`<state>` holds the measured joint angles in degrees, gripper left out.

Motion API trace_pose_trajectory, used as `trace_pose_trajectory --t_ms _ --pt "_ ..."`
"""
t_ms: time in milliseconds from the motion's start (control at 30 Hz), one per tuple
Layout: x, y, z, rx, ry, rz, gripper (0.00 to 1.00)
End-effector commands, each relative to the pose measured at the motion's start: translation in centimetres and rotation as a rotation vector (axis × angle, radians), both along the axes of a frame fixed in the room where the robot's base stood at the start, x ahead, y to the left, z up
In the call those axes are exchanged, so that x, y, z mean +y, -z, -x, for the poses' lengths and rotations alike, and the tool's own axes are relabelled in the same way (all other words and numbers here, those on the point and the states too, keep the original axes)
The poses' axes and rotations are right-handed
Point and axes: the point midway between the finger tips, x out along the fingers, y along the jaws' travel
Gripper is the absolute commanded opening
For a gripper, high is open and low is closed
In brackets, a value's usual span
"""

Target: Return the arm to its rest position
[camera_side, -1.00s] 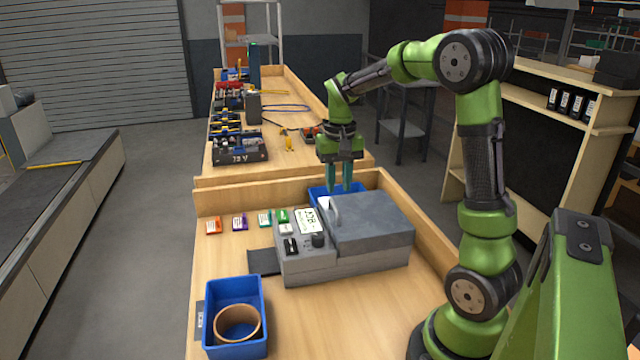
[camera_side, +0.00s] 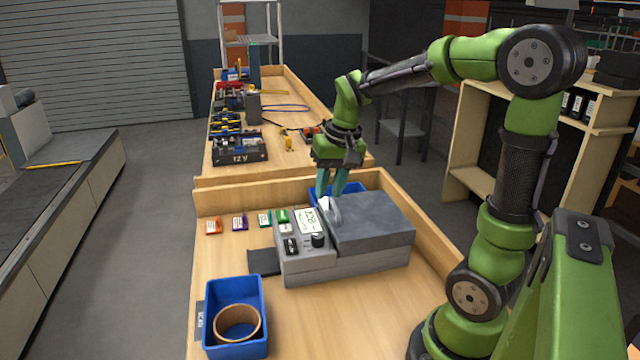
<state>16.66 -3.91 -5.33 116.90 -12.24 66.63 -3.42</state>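My arm is green and black and rises from the right side of the wooden bench. My gripper (camera_side: 329,192) has two teal fingers pointing down, with a gap between the fingers. It is above and behind the grey machine (camera_side: 370,222), near the machine's curved handle (camera_side: 334,210) and in front of the rear blue bin (camera_side: 352,187). I see nothing held between the fingers. The fingertips partly overlap the handle area, so I cannot tell whether they touch it.
A blue bin (camera_side: 262,290) holding a tan ring (camera_side: 238,322) stands at the front left. Several small coloured blocks (camera_side: 240,222) lie left of the machine. A raised wooden edge (camera_side: 432,240) borders the bench. A second bench (camera_side: 290,160) behind carries tool trays.

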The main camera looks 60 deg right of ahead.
Motion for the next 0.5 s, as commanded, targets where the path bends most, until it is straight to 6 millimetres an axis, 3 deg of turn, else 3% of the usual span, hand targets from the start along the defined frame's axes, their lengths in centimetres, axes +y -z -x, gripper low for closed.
trace_pose_trajectory --t_ms 33,200,333,500 --pt "2.2 -0.7 0.9 -0.058 -0.037 0.0 0.28" --pt "8.3 -2.0 3.9 -0.236 -0.151 -0.006 0.28" --pt "11.6 -2.5 6.3 -0.345 -0.227 -0.013 0.28" --pt "13.8 -3.2 8.2 -0.426 -0.295 -0.018 0.28"
